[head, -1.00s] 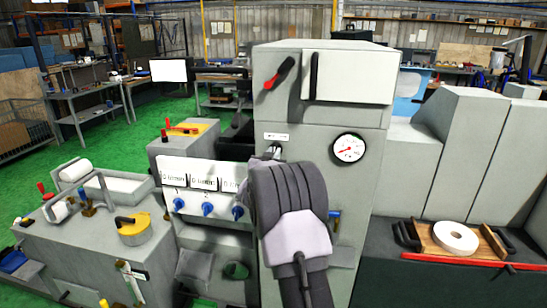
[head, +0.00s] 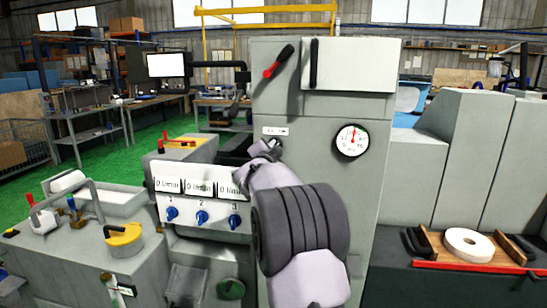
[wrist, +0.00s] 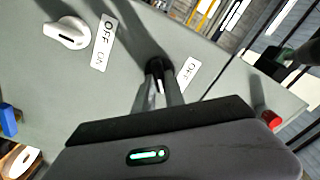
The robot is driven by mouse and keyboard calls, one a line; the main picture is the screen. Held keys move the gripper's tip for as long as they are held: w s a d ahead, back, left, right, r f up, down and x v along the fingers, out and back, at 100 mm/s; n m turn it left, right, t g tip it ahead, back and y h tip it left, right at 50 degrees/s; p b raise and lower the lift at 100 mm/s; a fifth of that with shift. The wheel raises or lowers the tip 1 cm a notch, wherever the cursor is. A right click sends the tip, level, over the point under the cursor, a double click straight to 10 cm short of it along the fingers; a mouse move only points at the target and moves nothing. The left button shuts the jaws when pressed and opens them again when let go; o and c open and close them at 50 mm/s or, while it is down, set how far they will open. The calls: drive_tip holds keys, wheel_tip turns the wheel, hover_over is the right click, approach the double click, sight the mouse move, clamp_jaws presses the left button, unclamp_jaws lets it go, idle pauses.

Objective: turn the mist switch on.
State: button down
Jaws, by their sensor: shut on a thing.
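My gripper (head: 266,150) is at the front of the tall grey cabinet, just below a small white label (head: 275,131). In the wrist view my gripper (wrist: 158,88) has its fingers close together around a small dark switch lever (wrist: 156,65) on the grey panel. A white label reading OFF (wrist: 187,72) is right beside it; its other end is hidden by my gripper. I cannot read the switch's name. A white knob (wrist: 67,32) with an OFF/ON label (wrist: 104,42) is to the left, apart from my gripper.
A round gauge (head: 352,140) and a red-handled lever (head: 278,61) are on the cabinet. Several blue knobs (head: 202,217) sit below readouts at left. A white wheel (head: 469,245) lies on a wooden tray at right. A blue part (wrist: 8,118) edges the wrist view.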

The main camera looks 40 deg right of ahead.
drive_tip(key=shift+f+m+b, duration=0.1)
drive_tip(key=shift+m+b, duration=0.45)
drive_tip(key=shift+m, duration=0.35)
drive_tip(key=c, duration=1.4)
unclamp_jaws()
drive_tip(key=v, duration=1.7)
drive_tip(key=shift+s, duration=0.25)
drive_tip(key=shift+a, duration=0.2)
